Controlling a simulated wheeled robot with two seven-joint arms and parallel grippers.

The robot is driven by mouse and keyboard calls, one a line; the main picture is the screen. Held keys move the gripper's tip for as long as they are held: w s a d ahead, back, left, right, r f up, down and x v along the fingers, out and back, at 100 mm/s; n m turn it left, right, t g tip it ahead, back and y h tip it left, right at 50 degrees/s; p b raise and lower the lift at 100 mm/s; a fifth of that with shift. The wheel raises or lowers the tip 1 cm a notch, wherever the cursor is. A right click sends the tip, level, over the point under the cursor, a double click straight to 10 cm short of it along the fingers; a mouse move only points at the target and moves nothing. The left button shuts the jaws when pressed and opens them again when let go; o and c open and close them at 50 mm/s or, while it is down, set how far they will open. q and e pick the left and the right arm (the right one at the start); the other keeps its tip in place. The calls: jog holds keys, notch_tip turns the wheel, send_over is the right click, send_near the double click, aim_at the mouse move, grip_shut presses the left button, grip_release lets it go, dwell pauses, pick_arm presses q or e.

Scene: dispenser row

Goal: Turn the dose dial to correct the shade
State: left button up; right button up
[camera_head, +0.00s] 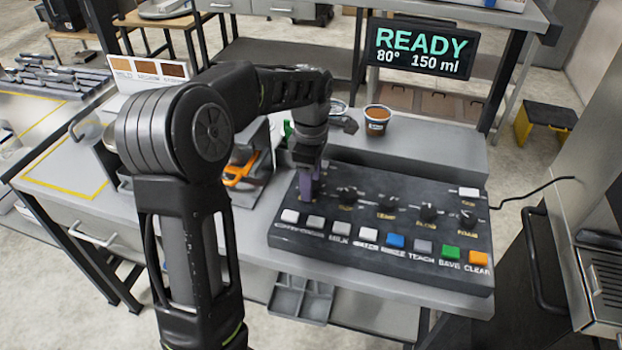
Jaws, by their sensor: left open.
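A dark control panel (330,237) lies on the counter, with a row of black dials along its upper part. Dials show at the second position (347,195), the third (388,205), the fourth (429,212) and the far right (468,217). My left gripper (310,190) points down at the panel's left end with its purple fingers at the dial row. It is open; the fingers and wrist hide whatever dial is there, and I cannot tell whether they touch it. The dial labels are too small to read surely. A cup of brown drink (377,119) stands behind the panel. My right gripper is out of view.
A display (420,48) reads READY, 80°, 150 ml. A card with three brown shade swatches (148,70) stands at the back left. Several coloured buttons (395,241) line the panel's front. An orange-handled item (240,168) lies left of the panel.

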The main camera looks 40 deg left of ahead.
pick_arm(q)
jog(key=shift+c, duration=0.3)
grip_shut()
jog(key=shift+m, duration=0.4)
jog(key=m, duration=0.8)
dwell(0.4)
dwell(0.4)
jog(key=shift+o, duration=0.3)
grip_release()
